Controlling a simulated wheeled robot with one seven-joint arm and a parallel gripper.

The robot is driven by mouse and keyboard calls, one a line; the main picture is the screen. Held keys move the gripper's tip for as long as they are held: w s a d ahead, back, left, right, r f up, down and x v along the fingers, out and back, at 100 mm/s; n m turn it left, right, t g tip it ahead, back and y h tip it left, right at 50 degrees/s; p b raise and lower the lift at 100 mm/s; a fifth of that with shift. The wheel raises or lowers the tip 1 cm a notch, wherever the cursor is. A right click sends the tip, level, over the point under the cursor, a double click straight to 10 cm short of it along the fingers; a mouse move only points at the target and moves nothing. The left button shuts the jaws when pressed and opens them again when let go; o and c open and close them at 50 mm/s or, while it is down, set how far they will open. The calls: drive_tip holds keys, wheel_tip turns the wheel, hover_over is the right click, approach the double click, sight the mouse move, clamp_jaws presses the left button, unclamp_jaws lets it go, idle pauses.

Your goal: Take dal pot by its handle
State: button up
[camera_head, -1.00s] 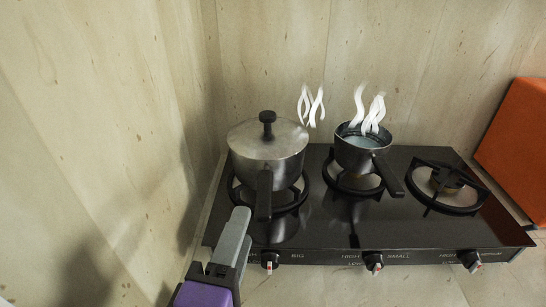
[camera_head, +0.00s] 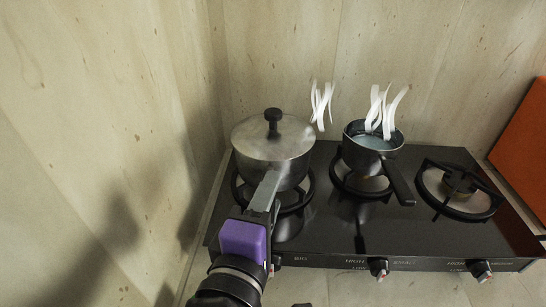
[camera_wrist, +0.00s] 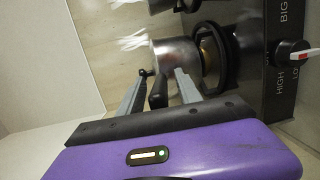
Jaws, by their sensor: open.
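A steel pot with a lid and black lid knob (camera_head: 273,140) stands on the left burner, and its handle side faces me. I take it for the dal pot; its contents are hidden by the lid. It also shows in the wrist view (camera_wrist: 174,54). My gripper (camera_head: 266,188) is open at its front side and covers most of the handle in the head view. In the wrist view, the dark handle (camera_wrist: 158,92) lies between the two grey fingers of my gripper (camera_wrist: 158,82), apart from both as far as I can tell.
A smaller open pan (camera_head: 372,143) with pale liquid and steam stands on the middle burner, its dark handle pointing front right. The right burner (camera_head: 458,190) is empty. A wall is close on the left. An orange panel (camera_head: 523,150) stands at the right.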

drive_tip(key=shift+x, duration=0.75)
drive_tip(key=shift+c, duration=0.4)
clamp_jaws()
idle(0.4)
drive_tip(key=shift+r, duration=0.2)
